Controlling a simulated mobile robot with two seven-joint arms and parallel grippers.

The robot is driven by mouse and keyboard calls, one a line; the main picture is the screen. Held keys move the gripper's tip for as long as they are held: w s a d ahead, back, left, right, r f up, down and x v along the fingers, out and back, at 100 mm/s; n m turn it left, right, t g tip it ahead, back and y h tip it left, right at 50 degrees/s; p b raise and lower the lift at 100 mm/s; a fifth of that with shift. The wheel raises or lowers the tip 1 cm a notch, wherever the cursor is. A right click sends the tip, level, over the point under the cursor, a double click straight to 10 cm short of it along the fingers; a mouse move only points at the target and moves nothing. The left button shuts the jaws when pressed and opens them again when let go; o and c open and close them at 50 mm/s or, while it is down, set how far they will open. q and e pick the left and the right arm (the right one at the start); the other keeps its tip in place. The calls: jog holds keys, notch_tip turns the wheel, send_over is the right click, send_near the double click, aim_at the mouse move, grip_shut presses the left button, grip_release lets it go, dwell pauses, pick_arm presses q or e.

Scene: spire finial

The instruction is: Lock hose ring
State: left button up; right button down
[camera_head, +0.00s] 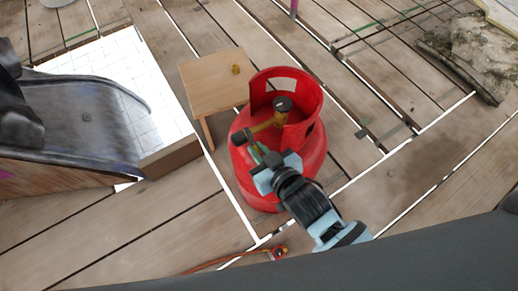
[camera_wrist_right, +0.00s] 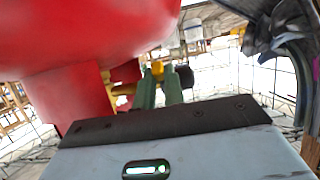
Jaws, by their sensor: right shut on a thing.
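A red gas cylinder (camera_head: 305,165) stands upright on the wooden deck, with a raised collar around its top. A black knob (camera_head: 282,103) tops its brass valve (camera_head: 266,125). A dark round end (camera_head: 243,137) sits at the valve's outer left side. My right gripper (camera_head: 257,151) reaches up to this fitting from below. In the right wrist view, its two greenish fingers (camera_wrist_right: 158,92) are close together on a yellow brass part (camera_wrist_right: 157,68), with a dark round part (camera_wrist_right: 185,76) beside it. The fingers hide most of the held part. My left gripper is not in view.
A small wooden stool (camera_head: 212,82) with a little brass piece (camera_head: 236,69) stands behind the cylinder. An orange hose (camera_head: 210,264) with a red-and-black end (camera_head: 279,252) lies on the deck. A grey metal slide (camera_head: 70,112) is at left, rocks (camera_head: 485,45) at right.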

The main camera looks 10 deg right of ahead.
jog(key=shift+w+f+t+y+b, duration=0.15)
jog(key=shift+f+t+y+b, duration=0.15)
jog(key=shift+f+t+b, duration=0.6)
jog(key=shift+a+r+t+b, duration=0.1)
jog(key=shift+r+t+b, duration=0.1)
jog(key=shift+t+b, duration=0.35)
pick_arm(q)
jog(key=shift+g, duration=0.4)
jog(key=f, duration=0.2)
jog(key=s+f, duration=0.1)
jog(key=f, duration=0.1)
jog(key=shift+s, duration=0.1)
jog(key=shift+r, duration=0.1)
pick_arm(e)
jog(key=shift+w+r+y, duration=0.1)
jog(key=shift+y, duration=0.2)
jog(key=c, duration=1.5)
grip_release()
jog(key=shift+g, duration=0.25)
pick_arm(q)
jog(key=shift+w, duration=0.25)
